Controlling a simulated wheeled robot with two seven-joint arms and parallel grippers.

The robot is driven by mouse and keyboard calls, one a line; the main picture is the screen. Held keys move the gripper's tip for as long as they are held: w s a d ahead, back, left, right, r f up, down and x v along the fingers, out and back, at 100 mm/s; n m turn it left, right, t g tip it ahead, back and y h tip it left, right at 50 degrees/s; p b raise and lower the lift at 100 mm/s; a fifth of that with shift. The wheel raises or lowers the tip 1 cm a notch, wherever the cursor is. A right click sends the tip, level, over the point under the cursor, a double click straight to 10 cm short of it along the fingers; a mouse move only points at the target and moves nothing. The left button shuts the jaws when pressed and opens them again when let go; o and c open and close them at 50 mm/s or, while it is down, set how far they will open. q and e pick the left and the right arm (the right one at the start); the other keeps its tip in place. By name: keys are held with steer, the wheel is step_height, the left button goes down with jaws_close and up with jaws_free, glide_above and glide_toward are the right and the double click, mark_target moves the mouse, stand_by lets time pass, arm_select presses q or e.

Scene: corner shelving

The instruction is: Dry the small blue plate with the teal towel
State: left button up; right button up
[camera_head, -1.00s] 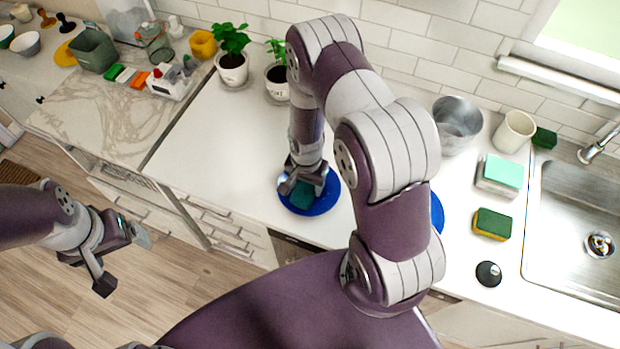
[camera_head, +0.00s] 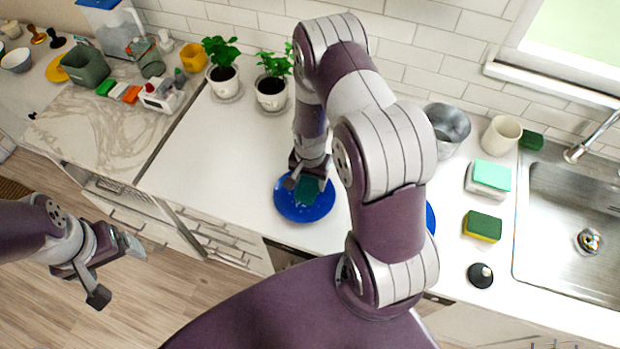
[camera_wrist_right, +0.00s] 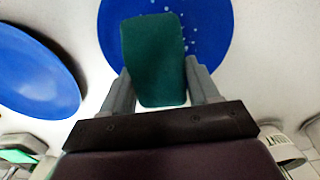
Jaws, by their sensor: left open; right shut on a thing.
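A blue plate (camera_head: 296,210) lies on the white counter under my right gripper (camera_head: 308,178). That gripper is shut on the teal towel (camera_head: 309,190), which is over the plate's back right part. In the right wrist view the towel (camera_wrist_right: 153,60) hangs between the fingers (camera_wrist_right: 158,84) across the plate (camera_wrist_right: 211,22). Small pale droplets show on the plate beside the towel. I cannot tell whether the towel touches the plate. My left gripper (camera_head: 117,272) is open and empty, over the floor in front of the counter.
A second blue plate (camera_head: 430,218) is mostly hidden behind my right arm; it shows in the wrist view (camera_wrist_right: 35,75). Sponges (camera_head: 482,226), a black-topped item (camera_head: 481,275), a metal pot (camera_head: 449,128) and a sink (camera_head: 560,240) are to the right. Potted plants (camera_head: 271,95) stand behind.

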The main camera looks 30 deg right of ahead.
mark_target(310, 178)
step_height(310, 178, up, 3)
steer(key=shift+s+p, duration=0.1)
steer(key=shift+p, duration=0.7)
arm_select(q)
step_height(310, 178, up, 2)
steer(key=shift+r, duration=0.15)
arm_select(e)
steer(key=shift+f, duration=0.1)
arm_select(q)
steer(key=shift+r, duration=0.1)
arm_select(e)
step_height(310, 178, up, 3)
steer(key=shift+r+p, duration=0.15)
steer(key=shift+p, duration=1.1)
arm_select(q)
step_height(310, 178, up, 2)
steer(key=shift+r, duration=0.15)
arm_select(e)
steer(key=shift+f, duration=0.2)
